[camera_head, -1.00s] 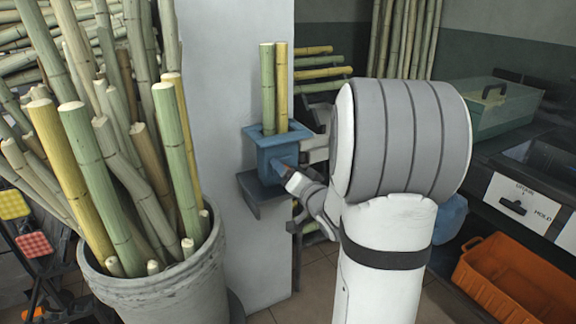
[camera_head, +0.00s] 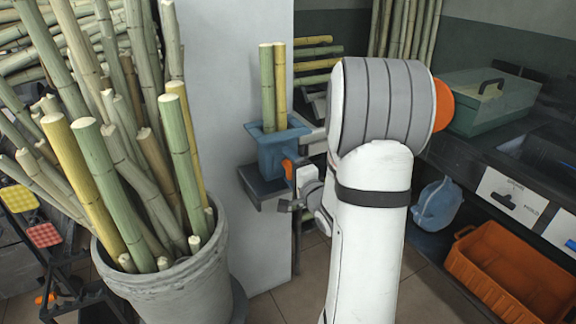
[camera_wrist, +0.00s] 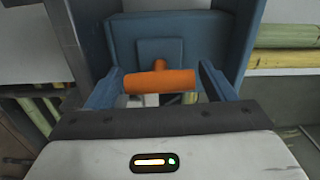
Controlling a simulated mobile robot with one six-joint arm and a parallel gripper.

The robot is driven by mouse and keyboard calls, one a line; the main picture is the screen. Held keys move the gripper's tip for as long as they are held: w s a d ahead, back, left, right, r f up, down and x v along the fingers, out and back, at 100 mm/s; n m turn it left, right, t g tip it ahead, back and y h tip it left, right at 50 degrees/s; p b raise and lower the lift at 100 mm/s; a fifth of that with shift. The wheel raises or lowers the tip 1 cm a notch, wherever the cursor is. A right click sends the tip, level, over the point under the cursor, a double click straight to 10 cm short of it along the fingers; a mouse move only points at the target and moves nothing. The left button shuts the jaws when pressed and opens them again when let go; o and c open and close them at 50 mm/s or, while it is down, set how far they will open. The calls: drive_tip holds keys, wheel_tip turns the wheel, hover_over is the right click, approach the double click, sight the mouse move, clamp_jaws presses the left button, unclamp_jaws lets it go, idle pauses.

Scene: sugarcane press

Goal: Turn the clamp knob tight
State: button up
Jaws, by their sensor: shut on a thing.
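The orange clamp knob (camera_wrist: 160,82) is a T-shaped bar on a short stem, fixed to the front of the blue clamp box (camera_wrist: 205,35). In the wrist view the bar lies nearly level. My gripper (camera_wrist: 160,77) has one blue finger at each end of the bar and is shut on it. In the head view, the blue clamp box (camera_head: 280,155) holds two upright cane pieces (camera_head: 273,90), one green and one yellow. A bit of the knob (camera_head: 287,169) shows at its front. My gripper (camera_head: 291,183) is partly hidden there by my arm.
A grey bucket (camera_head: 170,285) full of cane stands at left. A white pillar (camera_head: 225,140) is behind the clamp. On the right are a green case (camera_head: 490,105), an orange crate (camera_head: 505,265) and a blue bag (camera_head: 437,205).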

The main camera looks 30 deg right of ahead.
drive_tip(key=shift+m, duration=0.4)
drive_tip(key=o, duration=0.9)
drive_tip(key=shift+s, duration=0.1)
drive_tip(key=shift+f, duration=0.1)
